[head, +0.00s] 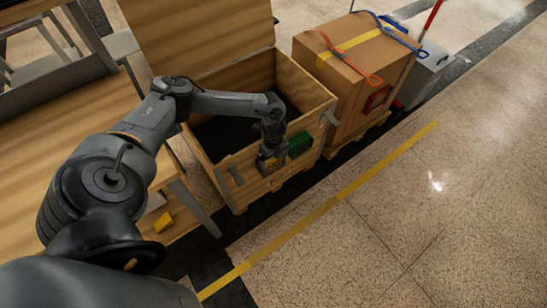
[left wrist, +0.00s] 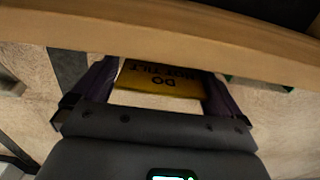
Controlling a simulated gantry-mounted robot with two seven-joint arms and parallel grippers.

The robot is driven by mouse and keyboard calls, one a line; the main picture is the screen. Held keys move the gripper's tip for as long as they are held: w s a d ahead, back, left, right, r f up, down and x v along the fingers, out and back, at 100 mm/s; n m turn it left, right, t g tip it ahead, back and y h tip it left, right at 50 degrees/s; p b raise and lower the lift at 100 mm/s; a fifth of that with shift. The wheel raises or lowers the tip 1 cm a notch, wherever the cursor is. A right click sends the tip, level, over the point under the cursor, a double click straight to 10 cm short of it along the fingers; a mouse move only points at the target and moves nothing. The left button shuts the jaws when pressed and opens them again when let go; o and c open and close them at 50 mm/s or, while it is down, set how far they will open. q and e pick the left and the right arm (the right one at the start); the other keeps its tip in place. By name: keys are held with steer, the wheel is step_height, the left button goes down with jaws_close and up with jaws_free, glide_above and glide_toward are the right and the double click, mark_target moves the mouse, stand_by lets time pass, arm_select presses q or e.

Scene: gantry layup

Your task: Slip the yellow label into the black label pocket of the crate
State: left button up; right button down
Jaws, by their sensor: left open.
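The yellow label (left wrist: 160,82), with "DO NOT TILT" upside down in the left wrist view, stands between the fingers of my left gripper (left wrist: 160,88), just below the crate's wooden rim. The gripper is open, a finger on each side of the label. In the head view my left gripper (head: 270,163) is at the front wall of the open wooden crate (head: 250,180), with a bit of yellow showing there. The black label pocket cannot be made out; the gripper covers that part of the wall. I cannot tell how far the label sits in it. My right gripper is not in view.
A green block-like piece (head: 300,145) is on the crate front, right of my gripper. A strapped cardboard box (head: 355,65) stands to the right. A wooden bench (head: 75,125) is at the left, with a small yellow object (head: 163,221) low down. The floor at right is clear.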

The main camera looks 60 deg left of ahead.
arm_select(q)
step_height(320, 180, up, 10)
steer(key=p, duration=0.4)
steer(key=shift+r, duration=0.25)
steer(key=w+d+f+m+t+h+p, duration=0.1)
steer(key=d, duration=0.9)
steer(key=w+d+f+t+h+p, duration=0.1)
steer(key=d+t, duration=0.1)
steer(key=d, duration=0.8)
steer(key=s+d+r+n+t+h+p, duration=0.1)
steer(key=d+r+n+t, duration=0.1)
steer(key=d+r, duration=0.35)
steer(key=d+r+n+t+p, duration=0.1)
steer(key=d+r+p, duration=0.1)
steer(key=d, duration=0.7)
steer(key=s+a+r+n+g+y+p, duration=0.1)
steer(key=s+a+r+n, duration=0.35)
steer(key=s+n, duration=0.2)
steer(key=s+a+r+n+g+y+p, duration=0.1)
steer(key=s+a+r+n+y+p, duration=0.1)
steer(key=s+a+r+n, duration=0.45)
step_height(320, 180, up, 37)
steer(key=s+d+p, duration=0.1)
steer(key=d+p, duration=0.1)
steer(key=p, duration=3.5)
steer(key=shift+s+d+p, duration=0.15)
steer(key=shift+d+p, duration=0.05)
steer(key=shift+p, duration=0.15)
